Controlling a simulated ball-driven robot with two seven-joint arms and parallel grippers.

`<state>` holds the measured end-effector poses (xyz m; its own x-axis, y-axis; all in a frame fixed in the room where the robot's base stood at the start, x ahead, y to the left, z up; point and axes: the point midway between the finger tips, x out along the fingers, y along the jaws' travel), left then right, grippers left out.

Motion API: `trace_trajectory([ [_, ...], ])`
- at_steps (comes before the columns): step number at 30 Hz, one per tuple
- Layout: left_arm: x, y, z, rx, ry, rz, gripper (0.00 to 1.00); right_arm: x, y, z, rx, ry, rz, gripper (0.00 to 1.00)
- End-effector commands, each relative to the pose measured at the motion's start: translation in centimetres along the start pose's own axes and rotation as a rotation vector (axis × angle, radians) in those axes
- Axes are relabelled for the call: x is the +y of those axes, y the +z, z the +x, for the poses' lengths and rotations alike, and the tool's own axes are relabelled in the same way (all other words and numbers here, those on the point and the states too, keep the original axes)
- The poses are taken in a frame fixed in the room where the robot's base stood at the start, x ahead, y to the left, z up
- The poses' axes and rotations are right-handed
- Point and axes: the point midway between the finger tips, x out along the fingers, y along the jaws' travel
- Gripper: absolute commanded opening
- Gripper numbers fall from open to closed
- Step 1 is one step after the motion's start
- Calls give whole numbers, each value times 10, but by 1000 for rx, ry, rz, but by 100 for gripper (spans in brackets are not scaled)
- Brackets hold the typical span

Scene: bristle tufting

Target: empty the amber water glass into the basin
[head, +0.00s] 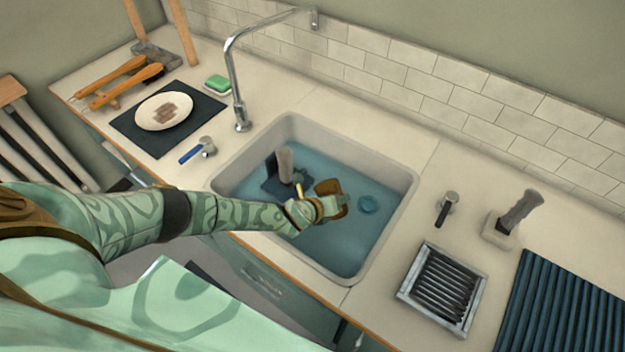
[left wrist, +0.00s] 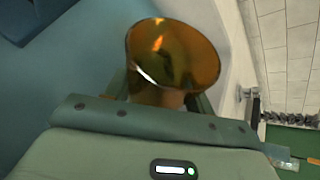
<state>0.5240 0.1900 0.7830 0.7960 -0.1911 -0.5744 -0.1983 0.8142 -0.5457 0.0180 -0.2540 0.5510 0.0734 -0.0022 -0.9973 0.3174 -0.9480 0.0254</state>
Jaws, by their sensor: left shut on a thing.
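The amber water glass (head: 333,188) is in my left gripper (head: 327,206), over the basin (head: 232,168). The gripper is shut on it. In the left wrist view the amber glass (left wrist: 172,58) stands out between the two fingers, its wide round end facing the camera. It looks tilted in the head view, but I cannot tell by how much. I see no stream of water, and whether the glass holds water is unclear. The basin has a blue bottom or water in it. My right gripper is not in view.
A white plate (head: 164,110) lies left; a slatted metal tray (head: 443,287) lies right.

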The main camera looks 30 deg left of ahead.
Motion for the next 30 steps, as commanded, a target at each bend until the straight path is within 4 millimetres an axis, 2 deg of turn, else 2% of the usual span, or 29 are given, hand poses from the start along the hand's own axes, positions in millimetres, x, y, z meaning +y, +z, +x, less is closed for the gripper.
trace_trajectory([
  [12,-6,13,-8,130,-81,-210,21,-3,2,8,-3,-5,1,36],
  [30,-11,18,-14,202,-125,-325,21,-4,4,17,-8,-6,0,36],
])
